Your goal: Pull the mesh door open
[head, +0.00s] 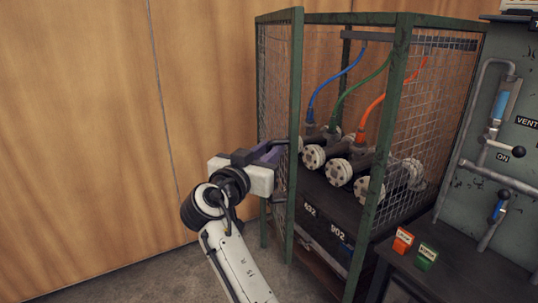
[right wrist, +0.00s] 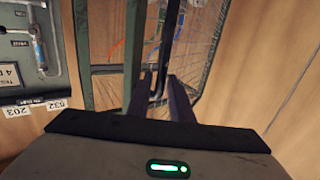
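The mesh door (head: 275,90) is a green-framed wire panel at the left of the cage. It stands swung out at an angle, leaving a gap at the cage front where the pipes show without mesh before them. In the right wrist view the mesh (right wrist: 200,50) lies right of a green post. My right gripper (head: 283,170) is at the door's near upright. Its two dark fingers (right wrist: 164,92) lie on either side of the dark bar handle (right wrist: 161,55) and appear shut on it. The head view partly hides the grip. My left gripper is not in view.
The green cage (head: 400,100) holds several flanged pipes (head: 340,171) with blue, green and orange hoses. A valve panel (head: 505,125) stands at right, with orange (head: 403,240) and green (head: 428,254) tags on the ledge below. A wooden wall (head: 80,120) is behind; the floor at left is clear.

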